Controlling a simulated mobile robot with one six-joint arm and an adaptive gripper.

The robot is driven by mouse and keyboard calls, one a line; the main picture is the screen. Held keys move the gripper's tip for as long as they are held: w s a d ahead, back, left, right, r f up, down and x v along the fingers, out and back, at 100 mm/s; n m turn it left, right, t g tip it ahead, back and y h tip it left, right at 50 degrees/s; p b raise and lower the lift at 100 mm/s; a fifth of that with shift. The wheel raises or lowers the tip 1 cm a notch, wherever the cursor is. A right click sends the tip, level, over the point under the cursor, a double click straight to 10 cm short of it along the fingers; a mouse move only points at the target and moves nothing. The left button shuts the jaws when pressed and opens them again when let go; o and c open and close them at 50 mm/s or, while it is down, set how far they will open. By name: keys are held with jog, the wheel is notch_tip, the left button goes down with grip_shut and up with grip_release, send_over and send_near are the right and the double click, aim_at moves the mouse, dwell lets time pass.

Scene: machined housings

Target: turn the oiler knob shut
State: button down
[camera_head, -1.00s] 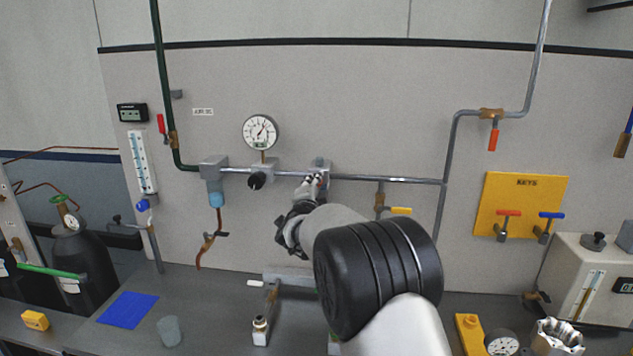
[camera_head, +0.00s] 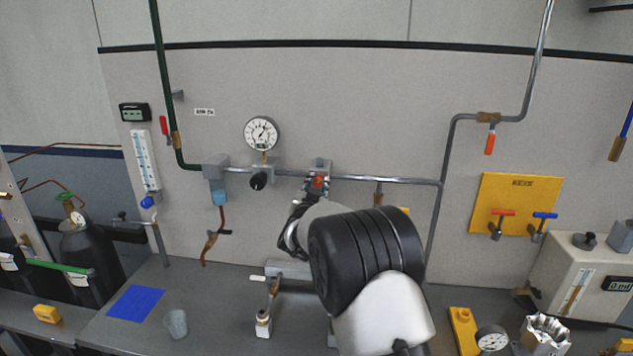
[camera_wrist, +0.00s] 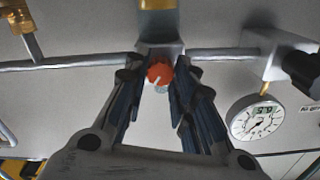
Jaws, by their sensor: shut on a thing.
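The oiler (camera_head: 320,163) is a grey block on the horizontal wall pipe, right of the round gauge. Its small orange-red knob (camera_head: 317,181) faces me from the front. In the wrist view the knob (camera_wrist: 160,73) has a pale mark on its lower side and sits between the fingertips. My gripper (camera_head: 316,188) reaches up to the oiler from below. In the wrist view my gripper (camera_wrist: 161,76) has its fingers converging on both sides of the knob, shut on it. My own wrist hides part of the wall below.
A pressure gauge (camera_head: 262,133) and a black knob (camera_head: 258,181) are just left on the same pipe. A brass valve (camera_head: 378,196) hangs to the right. The bench (camera_head: 220,300) lies below.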

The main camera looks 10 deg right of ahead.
jog(key=n+p, duration=0.2)
jog(key=n, duration=0.4)
jog(key=shift+r+p, duration=0.1)
jog(key=shift+p, duration=0.3)
dwell(0.3)
jog(key=c, duration=1.3)
grip_release()
jog(key=shift+c, duration=0.2)
jog(key=v, duration=1.2)
